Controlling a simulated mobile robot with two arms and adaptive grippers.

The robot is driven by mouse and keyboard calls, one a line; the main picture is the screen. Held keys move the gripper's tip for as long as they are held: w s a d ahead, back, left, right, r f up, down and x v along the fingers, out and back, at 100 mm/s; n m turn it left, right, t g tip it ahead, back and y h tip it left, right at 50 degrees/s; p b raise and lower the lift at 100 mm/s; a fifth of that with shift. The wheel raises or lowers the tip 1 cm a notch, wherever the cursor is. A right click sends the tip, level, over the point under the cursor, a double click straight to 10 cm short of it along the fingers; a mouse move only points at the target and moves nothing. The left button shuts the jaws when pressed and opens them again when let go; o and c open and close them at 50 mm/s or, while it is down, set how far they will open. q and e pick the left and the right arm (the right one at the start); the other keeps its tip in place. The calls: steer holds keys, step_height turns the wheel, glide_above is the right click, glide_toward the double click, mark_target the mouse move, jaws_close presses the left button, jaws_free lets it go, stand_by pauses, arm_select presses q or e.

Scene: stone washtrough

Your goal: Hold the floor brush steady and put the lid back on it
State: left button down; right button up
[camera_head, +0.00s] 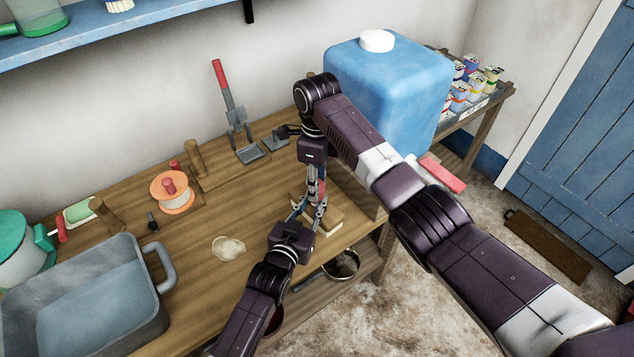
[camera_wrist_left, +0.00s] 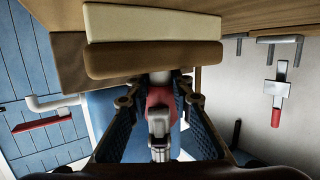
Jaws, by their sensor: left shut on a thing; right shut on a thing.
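The floor brush, a block with a cream layer and a brown layer, lies near the table's front edge in the head view (camera_head: 334,223). It fills the top of the left wrist view (camera_wrist_left: 150,24), with a short pale neck. My left gripper (camera_head: 310,208) is shut on the brush around this neck; its fingers (camera_wrist_left: 160,92) flank it in the wrist view. A red piece, apparently the lid (camera_wrist_left: 160,99), sits against the neck. My right gripper (camera_head: 319,198) reaches down from above and is shut on it. The grippers hide the exact contact between lid and neck.
The wooden table (camera_head: 200,265) holds a grey basin (camera_head: 125,305), an orange spool (camera_head: 172,192) and a red-handled tool (camera_head: 228,105). A large blue canister (camera_head: 385,95) stands behind my right arm. A pan (camera_head: 342,264) sits on the lower shelf.

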steer(key=shift+f, duration=0.1)
steer(key=m, duration=0.3)
steer(key=shift+s, duration=0.1)
steer(key=m, duration=0.3)
steer(key=shift+f+m, duration=0.1)
steer(key=shift+m, duration=0.2)
steer(key=o, duration=1)
steer(key=shift+o, duration=0.2)
steer(key=shift+r, duration=2.35)
